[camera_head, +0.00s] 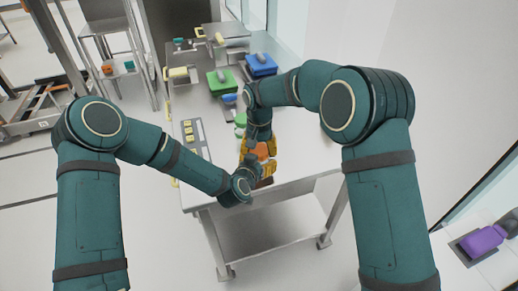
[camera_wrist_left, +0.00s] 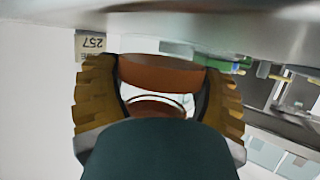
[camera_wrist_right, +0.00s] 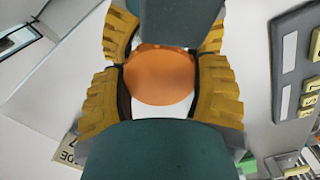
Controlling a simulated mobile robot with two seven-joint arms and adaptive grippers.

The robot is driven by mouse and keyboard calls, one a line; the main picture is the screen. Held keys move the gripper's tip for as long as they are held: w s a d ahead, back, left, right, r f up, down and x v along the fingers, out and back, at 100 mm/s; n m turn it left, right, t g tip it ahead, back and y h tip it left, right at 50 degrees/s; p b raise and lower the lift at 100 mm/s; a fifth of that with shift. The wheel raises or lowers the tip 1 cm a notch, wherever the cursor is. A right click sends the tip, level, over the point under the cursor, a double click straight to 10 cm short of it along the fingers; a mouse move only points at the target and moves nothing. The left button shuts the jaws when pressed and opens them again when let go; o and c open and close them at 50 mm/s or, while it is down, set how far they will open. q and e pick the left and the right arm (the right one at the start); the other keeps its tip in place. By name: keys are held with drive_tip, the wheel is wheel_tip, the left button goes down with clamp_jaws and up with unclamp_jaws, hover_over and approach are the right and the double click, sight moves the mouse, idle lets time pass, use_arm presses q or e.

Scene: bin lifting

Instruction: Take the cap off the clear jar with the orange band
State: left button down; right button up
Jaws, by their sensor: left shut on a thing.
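The clear jar with the orange band is between my two grippers near the front edge of the worktable. My left gripper (camera_wrist_left: 160,85) is shut on it, its ribbed yellow fingers on both sides of the orange band (camera_wrist_left: 160,72). A clear part with a thin brownish ring (camera_wrist_left: 158,101) shows beside the band. In the right wrist view an orange round top (camera_wrist_right: 158,76), seemingly the cap, lies between the fingers of my right gripper (camera_wrist_right: 158,82). These fingers look close to its edges; I cannot tell if they grip. In the head view the grippers (camera_head: 258,150) overlap and hide most of the jar.
The white worktable (camera_head: 290,165) holds a grey panel with yellow parts (camera_head: 194,137) on the left. Green (camera_head: 221,82) and blue (camera_head: 261,64) bins stand farther back. Clear tabletop lies right of the jar, partly behind my right arm.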

drive_tip(key=n, duration=0.3)
drive_tip(key=o, duration=1.3)
drive_tip(key=shift+r, duration=0.15)
